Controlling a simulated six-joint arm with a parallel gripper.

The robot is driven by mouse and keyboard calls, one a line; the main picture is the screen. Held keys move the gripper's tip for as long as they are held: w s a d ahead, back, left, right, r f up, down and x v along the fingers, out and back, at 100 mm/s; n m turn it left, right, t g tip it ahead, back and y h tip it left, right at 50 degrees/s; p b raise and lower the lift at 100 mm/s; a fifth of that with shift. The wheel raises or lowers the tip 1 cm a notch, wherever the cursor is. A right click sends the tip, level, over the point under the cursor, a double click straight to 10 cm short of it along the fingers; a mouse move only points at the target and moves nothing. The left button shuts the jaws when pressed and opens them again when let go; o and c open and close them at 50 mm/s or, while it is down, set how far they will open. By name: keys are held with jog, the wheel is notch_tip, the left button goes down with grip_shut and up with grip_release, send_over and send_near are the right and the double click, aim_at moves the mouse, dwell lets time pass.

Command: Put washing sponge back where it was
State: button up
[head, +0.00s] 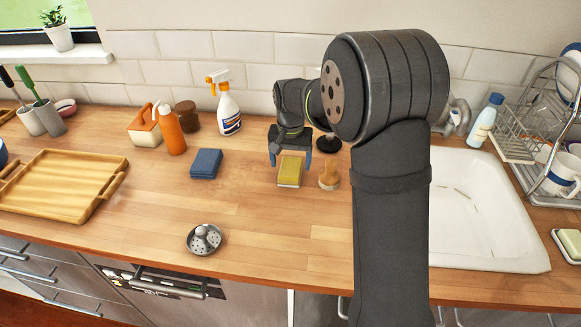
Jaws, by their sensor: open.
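A yellow sponge (290,172) lies on the wooden counter near the middle of the view, left of the sink. My gripper (290,160) is just above and behind it, fingers pointing down with blue tips spread on either side. The gripper is open; I cannot tell whether a finger touches the sponge. A blue sponge-like block (206,163) lies on the counter to the left. The frame does not show which of these is the washing sponge.
A wooden brush (329,176) stands close to the right of the yellow sponge. A spray bottle (228,108) and an orange bottle (171,130) stand behind left. A metal strainer (204,239) is near the front edge. The white sink (480,215) is right.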

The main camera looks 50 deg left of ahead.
aim_at(291, 167)
notch_tip(291, 167, up, 9)
dwell(0.3)
jog(key=shift+f, duration=4.25)
